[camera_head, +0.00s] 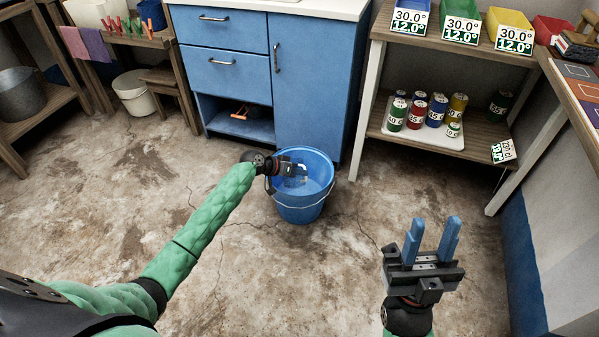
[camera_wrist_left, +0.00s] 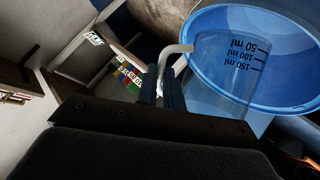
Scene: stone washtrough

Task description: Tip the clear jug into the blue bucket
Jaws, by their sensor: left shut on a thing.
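The blue bucket (camera_head: 300,205) stands on the floor in front of the blue cabinet, with its wire handle hanging at the front. My left gripper (camera_head: 292,170) is over the bucket's mouth, shut on the clear jug (camera_wrist_left: 222,75). In the left wrist view the jug's handle lies between the fingers (camera_wrist_left: 172,92), and its printed scale shows against the bucket (camera_wrist_left: 286,98). The scale numbers run downward, so the jug is turned over, its exact tilt unclear. In the head view the jug is mostly hidden. My right gripper (camera_head: 431,243) is open and empty at the right, above the floor.
The blue cabinet (camera_head: 312,75) stands right behind the bucket. A wooden shelf with a tray of cans (camera_head: 422,140) is at the right. A white bucket (camera_head: 135,95) and a stool are at the left. The floor around the bucket is clear.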

